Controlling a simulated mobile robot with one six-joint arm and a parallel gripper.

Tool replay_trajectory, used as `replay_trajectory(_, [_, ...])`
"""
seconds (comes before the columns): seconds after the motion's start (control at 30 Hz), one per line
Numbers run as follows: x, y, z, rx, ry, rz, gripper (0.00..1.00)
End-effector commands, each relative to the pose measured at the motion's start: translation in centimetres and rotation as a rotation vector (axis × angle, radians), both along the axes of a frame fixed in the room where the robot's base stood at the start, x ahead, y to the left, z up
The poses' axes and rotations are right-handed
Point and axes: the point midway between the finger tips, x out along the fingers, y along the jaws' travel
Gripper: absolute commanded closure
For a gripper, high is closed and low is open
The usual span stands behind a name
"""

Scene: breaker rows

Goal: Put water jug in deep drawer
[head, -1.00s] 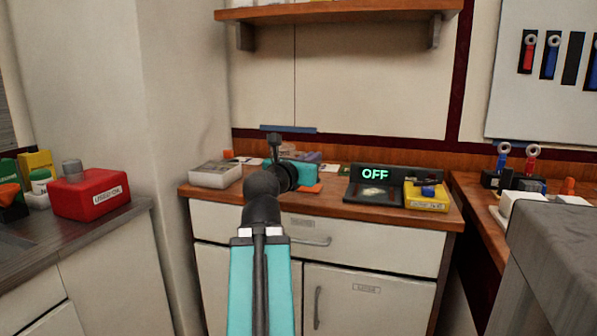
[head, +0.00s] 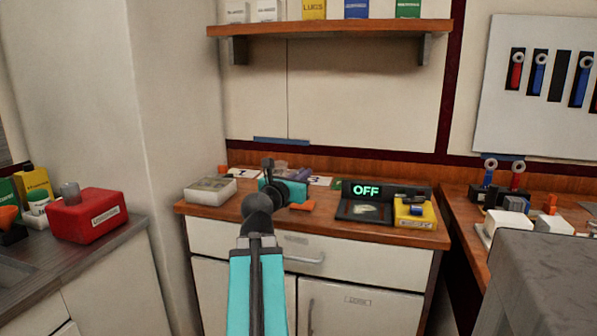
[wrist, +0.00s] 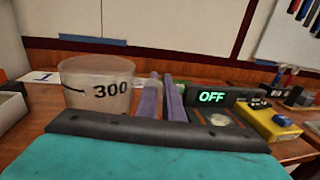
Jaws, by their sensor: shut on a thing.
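The water jug (wrist: 97,88) is a cloudy clear vessel marked 300, upright in the wrist view just left of my fingers. My gripper (wrist: 162,88) has two purple fingers close together, shut at the jug's right side; the exact grip spot is hidden. In the head view, my gripper (head: 286,170) is over the back of the wooden counter, and my arm hides most of what it holds. Below the counter is a white drawer front (head: 385,262) with a bar handle, closed. Its label is too small to read, so I cannot tell whether it is the deep drawer.
On the counter (head: 335,226) stand a white box (head: 210,191), a black unit reading OFF (head: 365,205) and a yellow box (head: 415,212). A red can (head: 88,215) is on the left bench. A grey block (head: 545,275) stands at the right. A shelf (head: 330,27) hangs above.

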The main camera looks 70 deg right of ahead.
Motion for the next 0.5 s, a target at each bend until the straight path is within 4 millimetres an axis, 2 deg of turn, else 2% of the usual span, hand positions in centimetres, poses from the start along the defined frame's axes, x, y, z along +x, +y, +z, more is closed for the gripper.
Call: replay_trajectory(0.5, [0.41,-0.96,0.37,-0.001,0.000,-0.003,1.00])
